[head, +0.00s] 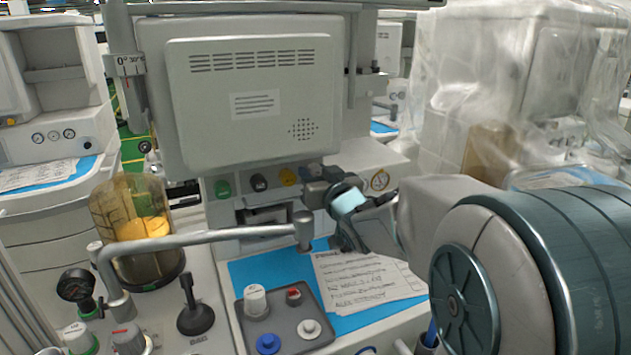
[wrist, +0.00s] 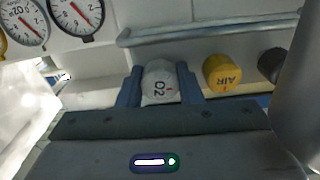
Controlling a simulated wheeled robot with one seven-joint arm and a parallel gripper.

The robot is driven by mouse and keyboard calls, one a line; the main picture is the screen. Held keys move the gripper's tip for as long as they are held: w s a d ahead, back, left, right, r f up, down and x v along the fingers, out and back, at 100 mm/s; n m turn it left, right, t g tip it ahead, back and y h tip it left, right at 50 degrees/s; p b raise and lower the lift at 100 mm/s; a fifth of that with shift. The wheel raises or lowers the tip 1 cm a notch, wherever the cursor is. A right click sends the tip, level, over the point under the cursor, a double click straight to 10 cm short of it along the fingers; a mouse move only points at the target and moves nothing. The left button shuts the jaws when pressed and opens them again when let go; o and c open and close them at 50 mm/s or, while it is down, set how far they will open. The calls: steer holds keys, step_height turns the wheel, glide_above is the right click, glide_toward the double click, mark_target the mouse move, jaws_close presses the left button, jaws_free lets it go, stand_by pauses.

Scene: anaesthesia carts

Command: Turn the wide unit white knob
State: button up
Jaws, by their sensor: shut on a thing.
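The white knob (wrist: 159,88), marked O2, sits between the two blue-grey fingers of my gripper (wrist: 160,82) in the wrist view. A finger lies on each side of it and my gripper is shut on it. In the head view my gripper (head: 322,186) reaches the right end of the knob row under the big grey panel of the wide unit (head: 252,95). There the gripper hides the white knob. A small red mark shows on the knob's face.
A yellow AIR knob (wrist: 222,74) and a black knob (wrist: 270,64) are beside it; a green knob (head: 222,188) is farther left. A rail (wrist: 215,30) runs above. A metal arm (head: 200,238) crosses above the worktop, near a knob tray (head: 290,338) and papers (head: 365,278).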

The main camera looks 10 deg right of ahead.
steer(key=o, duration=0.7)
steer(key=s+d, duration=0.1)
steer(key=s, duration=0.8)
steer(key=s+d, duration=0.1)
steer(key=s, duration=0.3)
steer(key=shift+s+d, duration=0.3)
steer(key=shift+d, duration=0.05)
